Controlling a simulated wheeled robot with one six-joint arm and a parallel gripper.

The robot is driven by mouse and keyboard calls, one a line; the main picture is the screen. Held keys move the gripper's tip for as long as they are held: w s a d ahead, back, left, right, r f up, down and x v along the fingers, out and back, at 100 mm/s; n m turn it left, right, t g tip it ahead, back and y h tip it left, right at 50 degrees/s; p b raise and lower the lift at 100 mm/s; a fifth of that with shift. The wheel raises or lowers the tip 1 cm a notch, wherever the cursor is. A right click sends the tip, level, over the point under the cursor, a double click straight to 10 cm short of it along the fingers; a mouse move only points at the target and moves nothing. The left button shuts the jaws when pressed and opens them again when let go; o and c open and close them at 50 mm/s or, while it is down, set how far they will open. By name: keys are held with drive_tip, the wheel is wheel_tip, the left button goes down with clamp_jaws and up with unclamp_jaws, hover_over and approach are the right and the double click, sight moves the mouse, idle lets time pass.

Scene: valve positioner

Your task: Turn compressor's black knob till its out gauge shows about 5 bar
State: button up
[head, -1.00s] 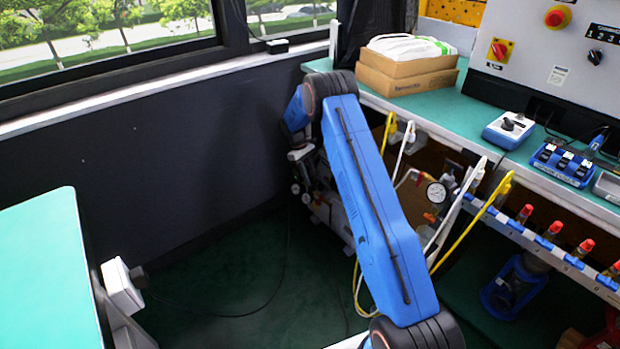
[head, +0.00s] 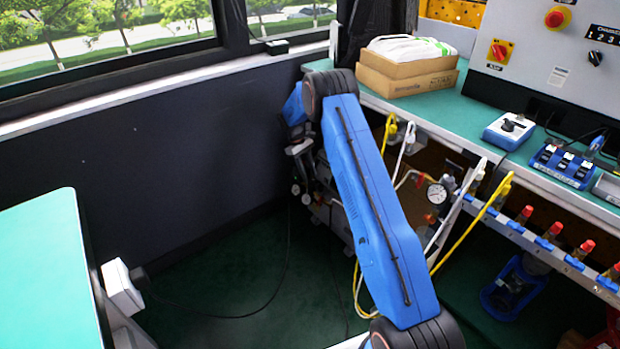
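The compressor (head: 322,212) stands on the floor in the corner under the bench, mostly hidden behind my blue arm. Two small round gauges show at its left side, an upper gauge (head: 295,189) and a lower gauge (head: 306,199). They are too small to read, and I cannot tell which is the out gauge. I cannot make out the black knob. My gripper (head: 299,150) points down just above these gauges, partly hidden by my arm. I cannot tell whether it is open or touches anything.
A larger white gauge (head: 436,193) sits under the bench (head: 440,104), right of my arm. Yellow and white hoses (head: 470,222) hang there. A wall socket box (head: 121,287) and a green table (head: 40,270) are at left. The floor (head: 225,275) between is clear except for a cable.

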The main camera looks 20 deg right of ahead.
drive_tip(key=v, duration=1.4)
drive_tip(key=shift+r, duration=0.3)
drive_tip(key=o, duration=0.3)
drive_tip(key=r+n+t+y, duration=0.2)
drive_tip(key=n+t, duration=0.2)
drive_tip(key=n, duration=0.8)
hover_over(311, 179)
drive_tip(key=f, duration=1.7)
drive_tip(key=shift+s+f, duration=0.2)
drive_tip(key=shift+f, duration=0.2)
drive_tip(key=c, duration=1.1)
